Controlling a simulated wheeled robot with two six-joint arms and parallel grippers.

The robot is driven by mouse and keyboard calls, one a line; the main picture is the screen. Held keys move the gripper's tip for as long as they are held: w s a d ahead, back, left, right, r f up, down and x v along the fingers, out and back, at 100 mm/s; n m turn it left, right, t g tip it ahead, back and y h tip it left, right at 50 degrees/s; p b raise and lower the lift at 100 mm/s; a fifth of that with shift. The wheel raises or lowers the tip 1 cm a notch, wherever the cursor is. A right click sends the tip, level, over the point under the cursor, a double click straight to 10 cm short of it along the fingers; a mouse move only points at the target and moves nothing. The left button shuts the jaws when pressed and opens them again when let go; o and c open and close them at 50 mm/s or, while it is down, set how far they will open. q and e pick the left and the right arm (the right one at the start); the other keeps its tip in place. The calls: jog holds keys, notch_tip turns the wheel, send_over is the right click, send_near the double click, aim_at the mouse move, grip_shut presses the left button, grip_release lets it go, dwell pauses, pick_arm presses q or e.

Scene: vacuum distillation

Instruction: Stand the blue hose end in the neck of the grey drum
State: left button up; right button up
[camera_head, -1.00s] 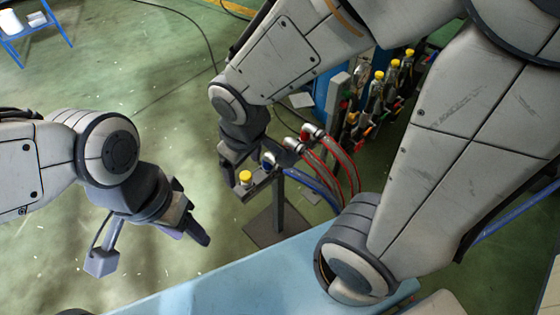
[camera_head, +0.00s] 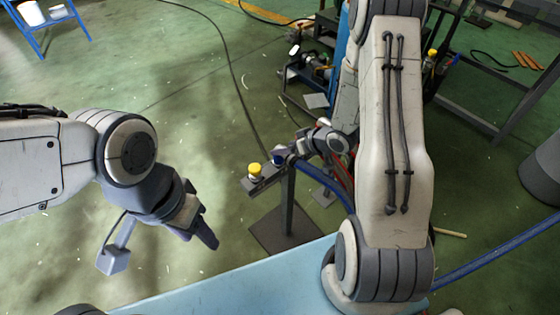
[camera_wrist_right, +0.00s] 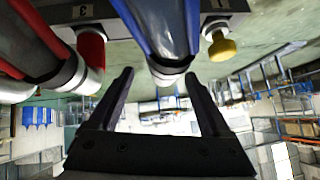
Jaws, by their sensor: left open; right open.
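The blue hose (camera_head: 325,188) rises to a small stand bar (camera_head: 259,183). Its end (camera_head: 279,158) sits on the bar beside a yellow cap. My left gripper (camera_head: 204,230) is open and empty over the floor.
A pale blue tabletop (camera_head: 230,285) lies in front. A dark metal table (camera_head: 475,120) stands at the right. Floor left of the stand is clear.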

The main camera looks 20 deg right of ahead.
aim_at(275, 148)
jog(key=x, duration=0.5)
jog(key=shift+w+a+f, duration=0.1)
jog(key=shift+w+a, duration=0.15)
jog(key=shift+w, duration=0.1)
jog(key=shift+c, duration=0.4)
grip_shut()
